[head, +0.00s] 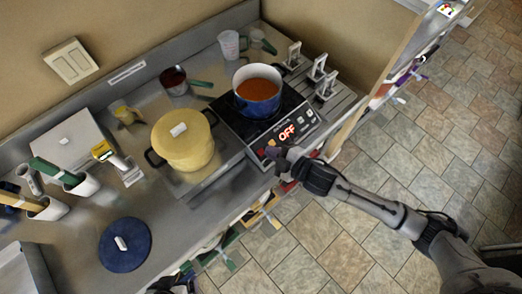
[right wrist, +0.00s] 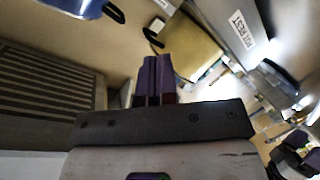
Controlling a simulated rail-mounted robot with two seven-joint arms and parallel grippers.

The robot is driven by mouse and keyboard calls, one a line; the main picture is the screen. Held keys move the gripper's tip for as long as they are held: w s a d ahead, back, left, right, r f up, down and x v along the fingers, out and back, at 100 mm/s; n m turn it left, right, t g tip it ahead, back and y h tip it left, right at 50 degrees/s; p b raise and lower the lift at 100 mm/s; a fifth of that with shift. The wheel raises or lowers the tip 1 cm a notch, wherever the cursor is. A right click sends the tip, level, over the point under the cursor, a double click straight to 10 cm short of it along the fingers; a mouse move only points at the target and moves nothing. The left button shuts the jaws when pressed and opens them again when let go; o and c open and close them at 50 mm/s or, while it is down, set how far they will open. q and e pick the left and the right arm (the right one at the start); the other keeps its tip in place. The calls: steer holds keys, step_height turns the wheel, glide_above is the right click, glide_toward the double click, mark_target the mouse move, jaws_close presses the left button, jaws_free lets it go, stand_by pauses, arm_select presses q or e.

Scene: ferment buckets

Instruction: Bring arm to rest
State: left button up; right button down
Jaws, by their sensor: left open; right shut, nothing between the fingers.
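My right gripper (head: 273,153) is at the front edge of the hot plate (head: 228,118), close to its panel, which reads OFF. In the right wrist view its two purple fingers (right wrist: 155,78) are together with nothing between them. My left gripper (head: 178,286) is only partly in view at the bottom edge of the head view, low in front of the counter; dark parts of it also show at the lower right of the right wrist view (right wrist: 295,152). It is open; its fingertips are hard to make out.
A blue pot (head: 259,104) of red-brown liquid stands on the hot plate. A yellow lidded pot (head: 184,152) stands left of it, and a blue lid (head: 125,244) lies on the counter (head: 84,228). Cups and tools stand along the back. The tiled floor (head: 400,150) at right is clear.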

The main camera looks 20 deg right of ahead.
stand_by(0.4)
steer(key=d+f+m+g+h, duration=0.2)
steer(key=d+f+m+h, duration=0.1)
steer(key=d+h, duration=0.1)
steer(key=s+d+r+m+g+h, duration=0.1)
steer(key=s+d+r+m+h, duration=0.25)
steer(key=r+m, duration=0.2)
steer(key=s+f+m+g, duration=0.3)
steer(key=s+f, duration=0.1)
steer(key=s, duration=0.7)
steer(key=s+f+m+g, duration=0.3)
steer(key=s+f, duration=0.1)
steer(key=s, duration=0.7)
steer(key=shift+s+a+f, duration=0.25)
steer(key=shift+s+a, duration=0.05)
steer(key=shift+s, duration=0.05)
